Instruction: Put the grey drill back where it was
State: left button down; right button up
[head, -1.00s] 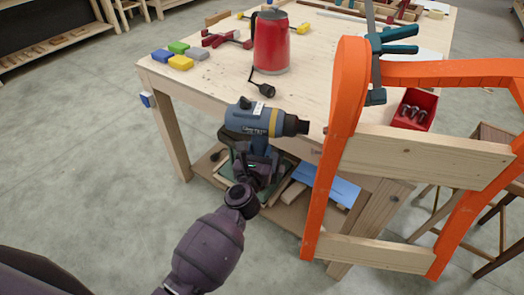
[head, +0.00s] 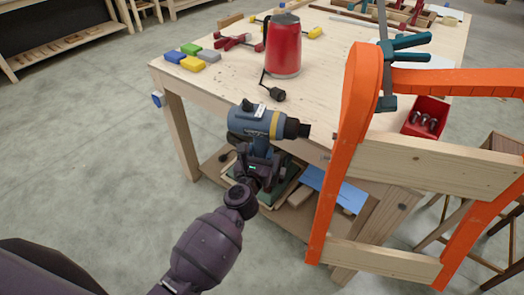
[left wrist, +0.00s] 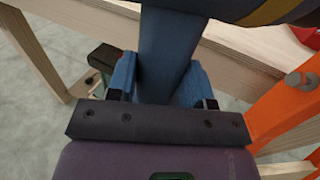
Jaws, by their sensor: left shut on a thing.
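The grey-blue drill (head: 258,121) with a yellow band is held upright in front of the workbench's near edge, its dark chuck pointing right. My left gripper (head: 262,160) is shut on its handle, just below the drill body. In the left wrist view the blue-grey handle (left wrist: 168,45) stands between the two blue finger pads of the gripper (left wrist: 160,82). The drill's upper body is cut off at the top there. The lower end of the handle is hidden by the gripper. My right gripper is not in view.
The workbench (head: 220,85) holds a red kettle-like jug (head: 283,47), coloured blocks (head: 193,63), clamps and a red bin of bolts (head: 424,116). An orange chair frame (head: 352,130) with a teal clamp stands close right of the drill.

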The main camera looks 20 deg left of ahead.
aim_at(246, 125)
pick_arm(q)
jog(key=s+a+r+p, duration=0.1)
jog(key=r, duration=0.2)
jog(key=s+a+r+p, duration=0.1)
jog(key=r, duration=0.3)
jog(key=a+r+p, duration=0.1)
jog(key=r+p, duration=0.1)
jog(key=r, duration=0.1)
jog(key=shift+s+r, duration=0.4)
jog(key=s+r+h+p, duration=0.1)
jog(key=s+r+p, duration=0.5)
jog(key=r, duration=0.3)
jog(key=shift+s+a+r+m, duration=0.35)
jog(key=shift+s+a, duration=0.1)
jog(key=shift+s, duration=0.4)
